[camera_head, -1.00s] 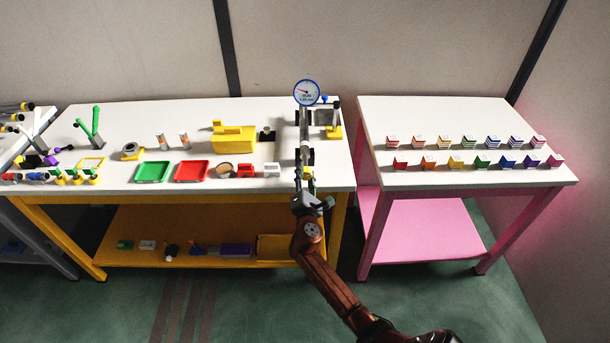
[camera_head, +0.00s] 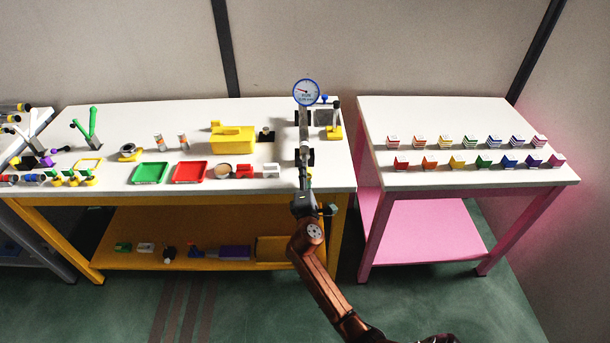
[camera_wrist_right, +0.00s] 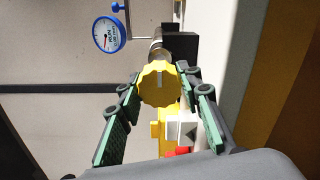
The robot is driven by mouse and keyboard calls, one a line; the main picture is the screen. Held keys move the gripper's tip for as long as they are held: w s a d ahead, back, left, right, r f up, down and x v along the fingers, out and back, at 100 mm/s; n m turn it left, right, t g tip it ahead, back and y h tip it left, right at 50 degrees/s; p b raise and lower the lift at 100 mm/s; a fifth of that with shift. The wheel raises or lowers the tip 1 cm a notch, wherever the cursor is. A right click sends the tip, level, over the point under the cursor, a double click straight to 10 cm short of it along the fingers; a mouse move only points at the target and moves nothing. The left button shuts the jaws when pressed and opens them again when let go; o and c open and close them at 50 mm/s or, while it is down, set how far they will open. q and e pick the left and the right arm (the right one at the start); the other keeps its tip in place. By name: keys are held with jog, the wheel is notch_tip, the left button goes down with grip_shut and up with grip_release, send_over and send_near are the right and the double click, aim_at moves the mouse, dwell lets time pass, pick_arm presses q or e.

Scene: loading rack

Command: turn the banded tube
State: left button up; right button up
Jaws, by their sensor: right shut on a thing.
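My right gripper (camera_head: 304,182) is at the front edge of the white table, in front of a grey upright fixture (camera_head: 304,128). In the right wrist view its green-padded fingers (camera_wrist_right: 158,92) are on either side of a ribbed yellow knob (camera_wrist_right: 158,84) with a pale stripe, and are shut on it. The knob sits in front of a metal collar and a black block (camera_wrist_right: 182,46). In the head view the gripper hides the knob. Two grey tubes with orange bands (camera_head: 158,142) (camera_head: 183,142) stand upright further left on the table. My left gripper is not in view.
A round blue-rimmed gauge (camera_head: 306,92) stands above the fixture. A yellow block (camera_head: 232,139), a red tray (camera_head: 190,172) and a green tray (camera_head: 150,172) are to the left. A pink table (camera_head: 470,185) with several coloured blocks is to the right.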

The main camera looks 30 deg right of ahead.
jog(key=o, duration=1.2)
jog(key=shift+c, duration=0.2)
jog(key=v, duration=1.2)
jog(key=shift+a, duration=0.1)
